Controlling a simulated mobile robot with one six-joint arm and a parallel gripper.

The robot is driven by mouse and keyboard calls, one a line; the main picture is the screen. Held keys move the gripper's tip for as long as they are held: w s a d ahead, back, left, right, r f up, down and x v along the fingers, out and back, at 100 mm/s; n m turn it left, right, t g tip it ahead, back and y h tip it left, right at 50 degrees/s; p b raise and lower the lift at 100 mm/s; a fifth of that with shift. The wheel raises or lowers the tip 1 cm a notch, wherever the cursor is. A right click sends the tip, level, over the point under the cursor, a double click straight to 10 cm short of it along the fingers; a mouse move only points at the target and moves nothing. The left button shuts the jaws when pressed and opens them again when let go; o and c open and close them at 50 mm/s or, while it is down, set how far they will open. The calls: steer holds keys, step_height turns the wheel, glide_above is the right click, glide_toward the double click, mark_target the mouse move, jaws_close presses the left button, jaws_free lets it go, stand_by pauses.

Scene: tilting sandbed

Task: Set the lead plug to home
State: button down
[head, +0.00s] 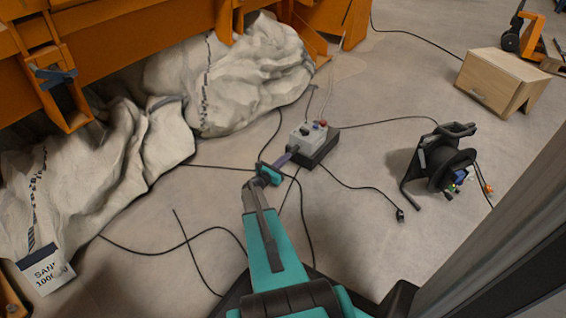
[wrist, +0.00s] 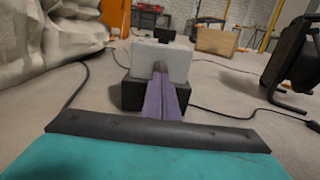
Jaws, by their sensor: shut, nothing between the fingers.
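The lead plug (head: 400,214) is a small black plug lying on the floor at the end of a black cable, right of the grey control box in the head view. The control box (head: 308,135) has a black base, a dark knob and a red button; its grey face (wrist: 150,62) is straight ahead in the wrist view. My gripper (head: 287,156) is shut and empty, its purple fingers (wrist: 161,80) together with their tips at or very near the box face. I cannot tell whether they touch it. The plug is well apart from my gripper.
A black cable reel (head: 442,163) with a blue socket stands at right. A wooden box (head: 502,82) is behind it. White sandbags (head: 230,75) and an orange frame (head: 110,40) fill the left. Several cables cross the floor. A grey post (head: 500,235) is at near right.

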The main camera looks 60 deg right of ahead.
steer(key=shift+d, duration=0.15)
steer(key=d+p, duration=0.1)
steer(key=d, duration=0.2)
steer(key=shift+r, duration=0.1)
stand_by(0.4)
steer(key=shift+a, duration=0.1)
steer(key=w+a+p, duration=0.1)
steer(key=a+p, duration=0.3)
steer(key=a, duration=1.1)
steer(key=shift+a, duration=0.3)
steer(key=shift+f, duration=0.2)
